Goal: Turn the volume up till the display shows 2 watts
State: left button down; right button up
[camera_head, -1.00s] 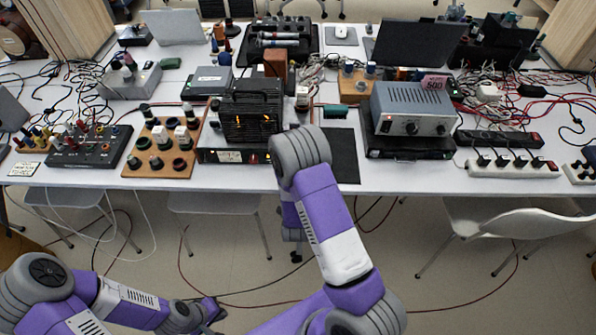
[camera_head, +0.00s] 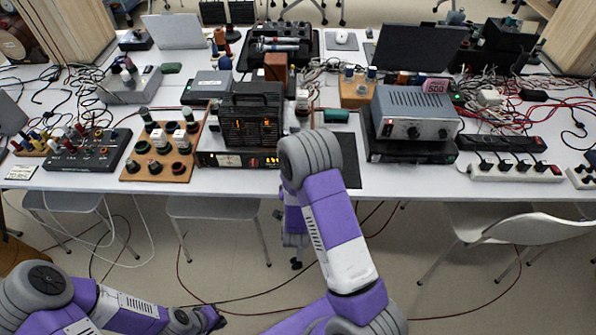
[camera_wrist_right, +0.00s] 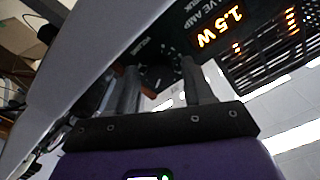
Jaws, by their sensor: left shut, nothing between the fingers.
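The black amplifier (camera_head: 250,105) with a slatted cage stands at the table's front edge in the head view. Its lit display (camera_head: 271,160) is small there. In the right wrist view the display (camera_wrist_right: 219,30) reads 1.5 W in orange, upside down and tilted. In the head view my right forearm hides that gripper and the knob. My left gripper (camera_head: 213,316) is shut and empty, low in front of the table.
A wooden board with knobs (camera_head: 158,150) stands left of the amplifier. A grey power supply (camera_head: 413,113) stands to the right on a black unit. A power strip (camera_head: 505,168) and tangled cables are farther right. White chairs (camera_head: 530,232) stand below the table edge.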

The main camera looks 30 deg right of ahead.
jog(key=shift+o, duration=0.2)
jog(key=shift+a, duration=0.1)
jog(key=v, duration=0.7)
jog(key=shift+s, duration=0.2)
jog(key=shift+a, duration=0.1)
